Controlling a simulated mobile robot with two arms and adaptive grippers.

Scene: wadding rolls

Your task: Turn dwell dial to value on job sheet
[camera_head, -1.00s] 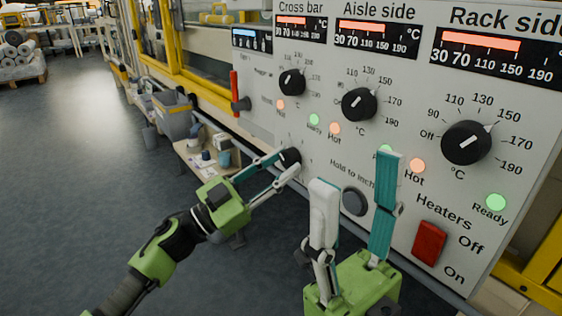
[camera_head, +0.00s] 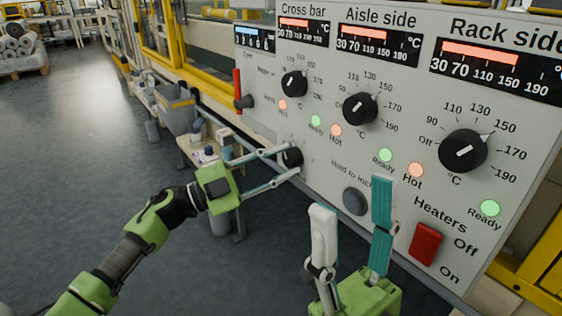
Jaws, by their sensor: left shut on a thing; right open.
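A small black dial (camera_head: 293,157) sits low on the left of the grey control panel, left of the "Hold to inch" button. I take it for the dwell dial, but I cannot read its label or setting. My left gripper (camera_head: 289,161) is shut on this dial, with its fingers at the dial's upper and lower left. My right gripper (camera_head: 353,222) is open and empty in front of the panel's lower part, below the round button. I cannot make out a job sheet.
Three larger heater dials, including the rack side dial (camera_head: 463,151), sit above and to the right. A red heater switch (camera_head: 425,243) and a dark round button (camera_head: 355,201) are near my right gripper. A red lever (camera_head: 238,88) stands at the panel's left edge.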

